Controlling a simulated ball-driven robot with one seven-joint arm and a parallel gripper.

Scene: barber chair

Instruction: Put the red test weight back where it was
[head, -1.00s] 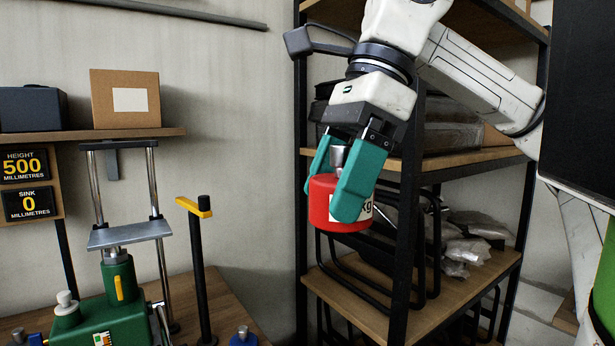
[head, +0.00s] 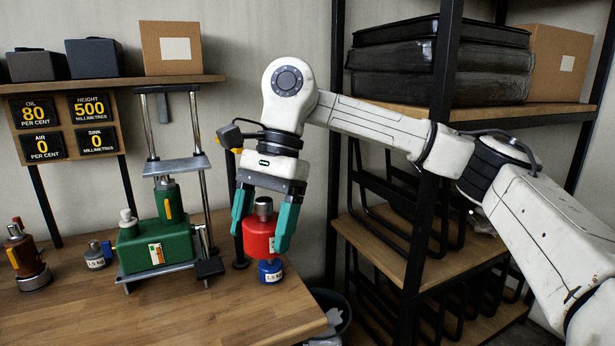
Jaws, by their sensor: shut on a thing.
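The red test weight (head: 259,234) has a metal knob on top and a pale label on its side. My gripper (head: 264,228) has teal fingers and is shut on it from above. The red weight is over the right part of the wooden bench (head: 230,312). A smaller blue weight (head: 270,271) shows directly below the red one in the picture. I cannot tell whether the two touch. The blue weight's top is hidden behind the red one.
A green hydraulic jack (head: 155,247) stands on the bench under a metal frame. Left of it are a small grey weight (head: 96,258) and a brown bottle-like device (head: 24,257). A black post stands behind my gripper. A shelf rack (head: 385,245) is at right. The front bench is clear.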

